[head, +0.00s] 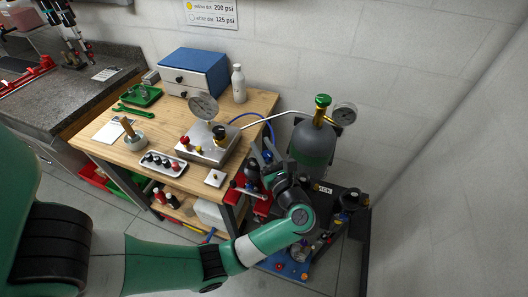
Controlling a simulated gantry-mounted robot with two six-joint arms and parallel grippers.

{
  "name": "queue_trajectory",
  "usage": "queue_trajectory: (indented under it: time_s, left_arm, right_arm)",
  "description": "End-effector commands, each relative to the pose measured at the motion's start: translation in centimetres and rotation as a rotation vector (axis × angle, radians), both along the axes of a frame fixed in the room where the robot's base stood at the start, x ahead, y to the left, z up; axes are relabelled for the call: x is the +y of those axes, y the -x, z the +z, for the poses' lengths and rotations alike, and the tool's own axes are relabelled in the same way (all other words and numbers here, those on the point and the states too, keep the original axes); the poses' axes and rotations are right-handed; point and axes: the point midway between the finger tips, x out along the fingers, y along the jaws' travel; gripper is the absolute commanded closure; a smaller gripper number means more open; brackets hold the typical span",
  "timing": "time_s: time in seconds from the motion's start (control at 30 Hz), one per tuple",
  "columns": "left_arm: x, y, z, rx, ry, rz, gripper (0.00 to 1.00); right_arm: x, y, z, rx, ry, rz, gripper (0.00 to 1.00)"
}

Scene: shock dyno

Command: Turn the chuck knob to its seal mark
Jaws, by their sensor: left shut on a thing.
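My left arm reaches in from the lower left and bends up over the floor equipment beside the bench. Its dark gripper (260,163) is at the bench's right edge, above a red fixture (240,192). The gripper is shut on what appears to be the chuck knob, which my fingers and wrist mostly hide. The seal mark cannot be made out. A blue hose (250,115) runs from the metal gauge box (208,148) toward the gripper. My right gripper is not in view.
The wooden bench (100,148) holds a tray of small parts (163,162), a blue-topped drawer box (195,70) and a white bottle (239,83). A grey gas cylinder (312,146) with a green knob (323,101) stands just right of the gripper. A wall is behind.

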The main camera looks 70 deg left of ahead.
Motion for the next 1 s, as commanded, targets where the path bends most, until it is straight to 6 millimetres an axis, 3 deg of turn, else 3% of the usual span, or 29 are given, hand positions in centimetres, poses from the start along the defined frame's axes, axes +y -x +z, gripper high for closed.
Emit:
queue_trajectory:
  time_s: [0.53,0.57,0.7,0.73,1.0]
  left_arm:
    - [0.04,0.11,-0.02,0.003,0.0,0.032,1.0]
    - [0.04,0.11,-0.02,0.003,0.0,0.032,0.61]
    - [0.04,0.11,-0.02,0.002,0.0,0.032,0.36]
    - [0.04,0.11,-0.02,0.002,0.0,0.032,0.32]
    - [-0.01,0.1,-0.02,0.002,0.0,0.031,0.32]
  right_arm:
    - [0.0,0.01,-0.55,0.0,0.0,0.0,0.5]
    - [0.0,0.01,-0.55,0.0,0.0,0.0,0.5]
    - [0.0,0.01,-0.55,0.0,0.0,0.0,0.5]
    - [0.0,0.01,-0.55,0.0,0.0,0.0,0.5]
    - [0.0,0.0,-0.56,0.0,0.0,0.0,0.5]
